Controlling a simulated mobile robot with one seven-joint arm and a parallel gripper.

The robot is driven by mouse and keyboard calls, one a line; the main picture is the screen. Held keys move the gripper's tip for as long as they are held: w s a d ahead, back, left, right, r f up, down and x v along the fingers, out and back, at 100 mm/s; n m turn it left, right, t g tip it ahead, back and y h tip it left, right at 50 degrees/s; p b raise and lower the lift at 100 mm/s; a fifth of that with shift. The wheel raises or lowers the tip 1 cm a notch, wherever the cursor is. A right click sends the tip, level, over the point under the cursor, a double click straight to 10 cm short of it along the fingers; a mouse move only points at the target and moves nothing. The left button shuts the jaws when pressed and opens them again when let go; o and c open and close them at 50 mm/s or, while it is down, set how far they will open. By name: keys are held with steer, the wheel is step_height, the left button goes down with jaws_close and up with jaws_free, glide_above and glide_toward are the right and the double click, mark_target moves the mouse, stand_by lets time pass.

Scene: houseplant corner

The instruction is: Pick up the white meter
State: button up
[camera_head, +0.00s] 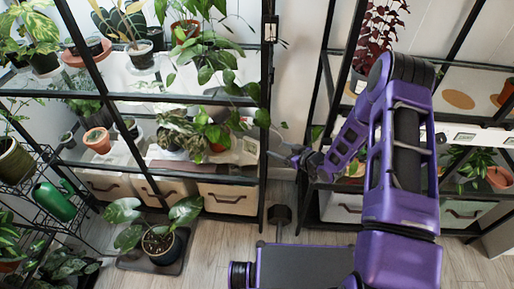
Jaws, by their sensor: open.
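My gripper (286,154) is at the end of my purple arm, which reaches from the right across the gap between the two shelf racks. Its dark fingers point left and are open, with nothing seen between them. A small white object (250,147), which looks like the white meter, is at the right end of the left rack's lower shelf, beside a potted plant. The gripper is a short way to its right, apart from it. The meter's details are too small to read.
The left rack's black post (265,110) stands between the gripper and the white object. A leafy plant in a red pot (217,146) is just left of it. Other small pale items (465,137) sit on the right rack. A floor plant (158,241) stands below.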

mark_target(254, 141)
steer(key=b+x, duration=0.2)
steer(key=x, duration=1.4)
steer(key=shift+a+f, duration=0.15)
steer(key=shift+f, duration=0.05)
steer(key=c, duration=1.1)
jaws_close()
